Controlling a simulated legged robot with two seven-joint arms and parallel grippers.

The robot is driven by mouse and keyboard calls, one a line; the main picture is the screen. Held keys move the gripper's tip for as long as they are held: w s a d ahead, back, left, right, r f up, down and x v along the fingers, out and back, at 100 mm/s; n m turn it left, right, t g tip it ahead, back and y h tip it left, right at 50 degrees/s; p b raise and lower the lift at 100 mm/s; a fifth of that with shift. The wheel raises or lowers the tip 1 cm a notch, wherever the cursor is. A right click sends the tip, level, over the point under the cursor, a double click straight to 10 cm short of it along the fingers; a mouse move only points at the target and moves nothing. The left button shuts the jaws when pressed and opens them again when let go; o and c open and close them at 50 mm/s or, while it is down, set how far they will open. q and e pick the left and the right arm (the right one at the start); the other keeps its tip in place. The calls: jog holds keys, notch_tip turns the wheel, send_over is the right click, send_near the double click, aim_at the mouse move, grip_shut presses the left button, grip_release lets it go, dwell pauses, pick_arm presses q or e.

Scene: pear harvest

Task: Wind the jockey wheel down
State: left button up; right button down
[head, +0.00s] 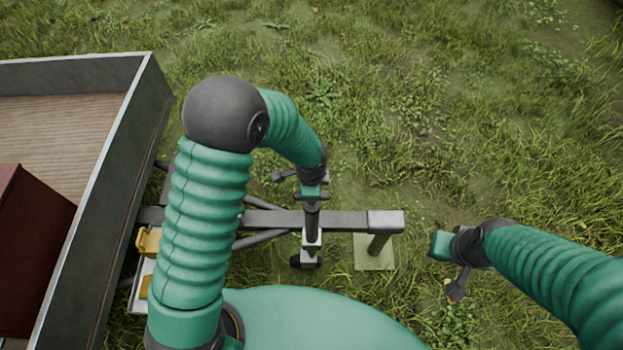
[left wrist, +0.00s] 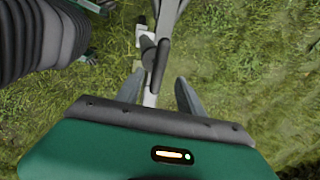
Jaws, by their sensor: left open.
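The jockey wheel (head: 312,238) stands upright beside the trailer drawbar (head: 345,220), its small dark wheel (head: 307,262) low near the grass. My left gripper (head: 313,190) is over the top of its post, where the crank is largely hidden by the hand. In the left wrist view the dark grip of the crank (left wrist: 160,62) and the pale post (left wrist: 150,99) appear between the spread fingers of my left gripper (left wrist: 155,96). The fingers are open, with no clear contact. My right gripper (head: 452,268) hangs over grass, right of the coupling end; its jaws are unclear.
The grey-walled trailer (head: 120,150) with a dark red box (head: 30,245) fills the left. The drawbar's end rests by a post (head: 378,246) on a pale pad (head: 362,262). A yellow item (head: 148,242) sits near the trailer's front. Open grass lies beyond and to the right.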

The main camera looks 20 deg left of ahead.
pick_arm(q)
notch_tip(320, 180, up, 9)
jog(key=s, duration=0.1)
jog(key=shift+s+d+p, duration=0.25)
jog(key=shift+s+p, duration=0.1)
jog(key=shift+s, duration=0.05)
